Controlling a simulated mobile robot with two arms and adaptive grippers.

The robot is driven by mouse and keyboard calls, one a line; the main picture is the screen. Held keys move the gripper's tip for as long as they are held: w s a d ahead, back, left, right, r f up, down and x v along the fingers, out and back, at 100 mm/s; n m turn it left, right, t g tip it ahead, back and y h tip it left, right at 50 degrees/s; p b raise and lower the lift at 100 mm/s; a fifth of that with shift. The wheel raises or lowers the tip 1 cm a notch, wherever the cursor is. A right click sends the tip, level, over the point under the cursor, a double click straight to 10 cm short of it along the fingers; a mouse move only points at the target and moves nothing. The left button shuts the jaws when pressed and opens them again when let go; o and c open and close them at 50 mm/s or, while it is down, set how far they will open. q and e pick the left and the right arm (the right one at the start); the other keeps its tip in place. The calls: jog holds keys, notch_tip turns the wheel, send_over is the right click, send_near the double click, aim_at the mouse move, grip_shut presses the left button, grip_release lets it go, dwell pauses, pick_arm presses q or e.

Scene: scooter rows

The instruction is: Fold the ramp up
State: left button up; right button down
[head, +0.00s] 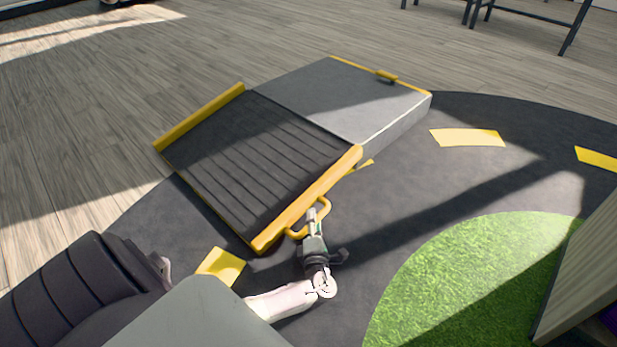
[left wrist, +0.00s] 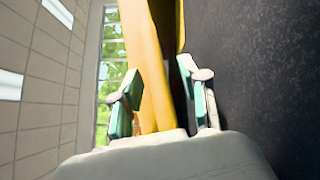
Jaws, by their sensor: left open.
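The ramp (head: 245,165) is a dark ribbed plate with yellow side rails, lying lowered against a grey platform (head: 320,95) in the head view. A yellow loop handle (head: 326,207) sticks out from its near rail (head: 305,200). My left gripper (head: 317,212) is at this handle, beside the near rail. In the left wrist view my left gripper (left wrist: 160,75) is open, with a yellow bar (left wrist: 145,50) between its two fingers. Contact with the bar cannot be told. My right gripper is not in view.
A dark mat (head: 400,200) with yellow marks surrounds the ramp's near side. A green grass patch (head: 470,270) lies at the lower right, beside a wooden panel (head: 590,265). Wooden floor (head: 90,120) is open at the left. Dark metal legs (head: 575,30) stand at the back right.

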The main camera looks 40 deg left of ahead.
pick_arm(q)
jog(key=shift+w, duration=0.1)
grip_shut()
dwell(0.3)
jog(key=shift+r, duration=0.1)
